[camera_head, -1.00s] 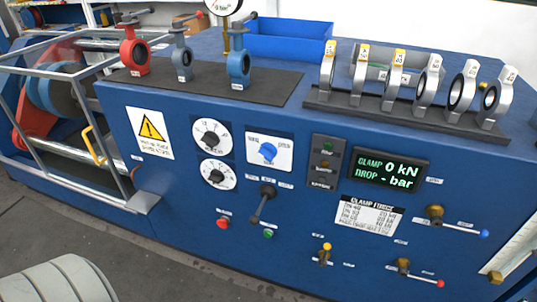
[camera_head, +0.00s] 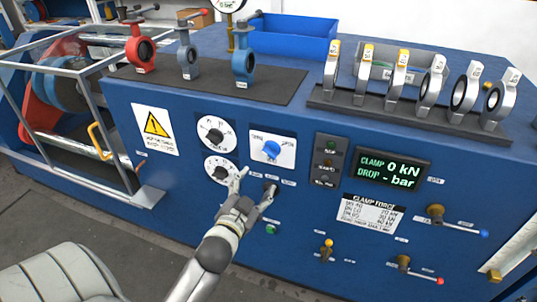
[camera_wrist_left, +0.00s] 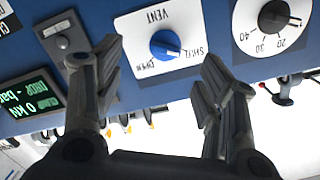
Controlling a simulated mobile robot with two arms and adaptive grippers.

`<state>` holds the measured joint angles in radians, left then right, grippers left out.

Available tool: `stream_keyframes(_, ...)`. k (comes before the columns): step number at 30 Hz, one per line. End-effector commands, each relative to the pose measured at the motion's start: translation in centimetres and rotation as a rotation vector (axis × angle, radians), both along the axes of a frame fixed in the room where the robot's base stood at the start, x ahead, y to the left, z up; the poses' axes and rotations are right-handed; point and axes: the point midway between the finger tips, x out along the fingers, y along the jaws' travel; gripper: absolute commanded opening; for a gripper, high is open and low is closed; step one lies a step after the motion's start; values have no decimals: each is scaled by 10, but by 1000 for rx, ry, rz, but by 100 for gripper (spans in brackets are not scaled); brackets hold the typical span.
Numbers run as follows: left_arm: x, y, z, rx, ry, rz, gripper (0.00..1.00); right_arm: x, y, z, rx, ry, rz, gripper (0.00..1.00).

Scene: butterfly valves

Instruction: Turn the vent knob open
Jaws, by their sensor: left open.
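The vent knob (camera_head: 271,149) is a round blue dial on a white plate (camera_head: 288,160) on the blue console front. In the left wrist view the knob (camera_wrist_left: 166,44) sits below the printed word VENT, and its pale pointer mark lies near a label that looks like SHUT. My left gripper (camera_head: 256,182) is open and empty, just below the plate in the head view. In the left wrist view its fingers (camera_wrist_left: 162,58) are spread to either side of the knob, apart from it. My right gripper is not in view.
Two white dials (camera_head: 213,131) sit left of the vent plate. A lamp panel (camera_head: 327,161) and a lit green display (camera_head: 388,169) are to the right. My left gripper partly covers the black lever. Valves stand on the console top. A metal cage (camera_head: 89,108) is at left.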

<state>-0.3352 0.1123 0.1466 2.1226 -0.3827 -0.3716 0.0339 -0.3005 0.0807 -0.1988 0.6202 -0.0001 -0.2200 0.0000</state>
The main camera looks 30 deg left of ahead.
Motion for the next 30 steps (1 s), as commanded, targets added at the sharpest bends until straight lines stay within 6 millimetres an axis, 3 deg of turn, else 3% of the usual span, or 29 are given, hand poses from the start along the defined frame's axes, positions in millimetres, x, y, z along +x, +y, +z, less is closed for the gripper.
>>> stream_keyframes(3,6,4,13,40,-63,-14,64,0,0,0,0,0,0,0)
stream_keyframes(10,20,7,19,54,-85,-21,64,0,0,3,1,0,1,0)
stream_keyframes(22,85,23,19,53,-82,-21,64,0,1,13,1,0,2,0)
stream_keyframes(30,110,29,17,52,-81,-22,64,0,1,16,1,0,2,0)
